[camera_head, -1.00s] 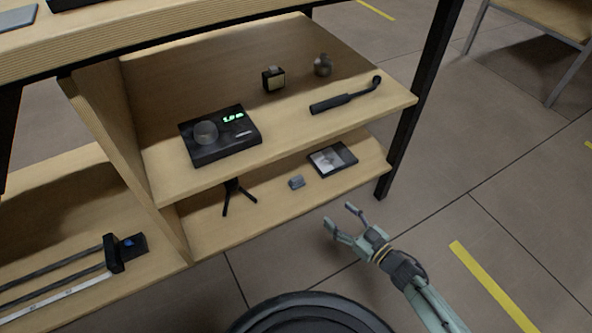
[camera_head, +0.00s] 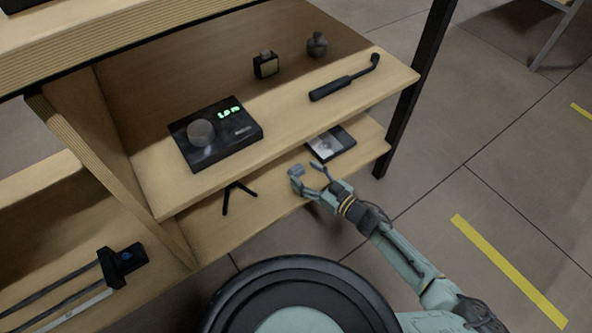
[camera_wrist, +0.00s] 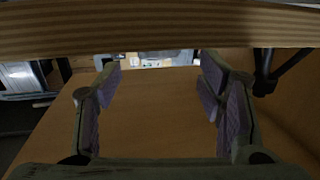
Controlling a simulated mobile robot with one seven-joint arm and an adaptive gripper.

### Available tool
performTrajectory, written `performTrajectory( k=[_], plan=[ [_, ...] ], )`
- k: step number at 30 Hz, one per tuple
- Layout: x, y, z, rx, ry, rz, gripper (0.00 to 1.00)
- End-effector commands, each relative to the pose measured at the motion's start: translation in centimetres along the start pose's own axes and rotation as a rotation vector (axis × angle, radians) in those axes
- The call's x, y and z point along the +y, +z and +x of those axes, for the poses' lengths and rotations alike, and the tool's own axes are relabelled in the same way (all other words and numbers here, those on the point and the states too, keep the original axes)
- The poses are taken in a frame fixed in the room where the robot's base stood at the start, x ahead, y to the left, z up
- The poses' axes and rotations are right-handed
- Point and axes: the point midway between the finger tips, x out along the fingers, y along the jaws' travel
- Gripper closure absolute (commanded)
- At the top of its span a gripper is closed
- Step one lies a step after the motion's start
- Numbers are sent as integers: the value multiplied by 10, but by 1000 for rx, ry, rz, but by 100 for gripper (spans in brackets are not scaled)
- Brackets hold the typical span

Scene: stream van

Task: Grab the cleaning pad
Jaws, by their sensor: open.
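The cleaning pad seems to be the small blue-grey block (camera_head: 295,169) on the lower shelf (camera_head: 262,200) in the head view, left of a dark-framed flat case. My gripper (camera_head: 307,176) is at the front of that lower shelf, below the upper shelf's edge. Its jaws are open, with the fingers close in front of the pad and partly overlapping it in the picture. I cannot tell whether they touch. In the wrist view my open gripper (camera_wrist: 161,82) has bare wood between its fingers; pale shapes show beyond the fingertips, but I cannot tell if the pad is among them.
The upper shelf (camera_head: 285,122) overhangs, carrying a black scale (camera_head: 232,140) and a black handle tool (camera_head: 340,86). A small tripod (camera_head: 238,192) stands left of my gripper and the framed case (camera_head: 332,143) lies right. A black table leg (camera_head: 412,100) is farther right.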

Motion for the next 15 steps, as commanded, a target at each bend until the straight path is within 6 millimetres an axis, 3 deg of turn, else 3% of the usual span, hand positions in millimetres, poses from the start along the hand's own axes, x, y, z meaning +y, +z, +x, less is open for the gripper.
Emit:
performTrajectory(
  k=[9, 15],
  plan=[
    [2, 7, 44, 1, -2, 0, 38],
    [3, 6, 48, -1, -1, 0, 38]
  ],
)
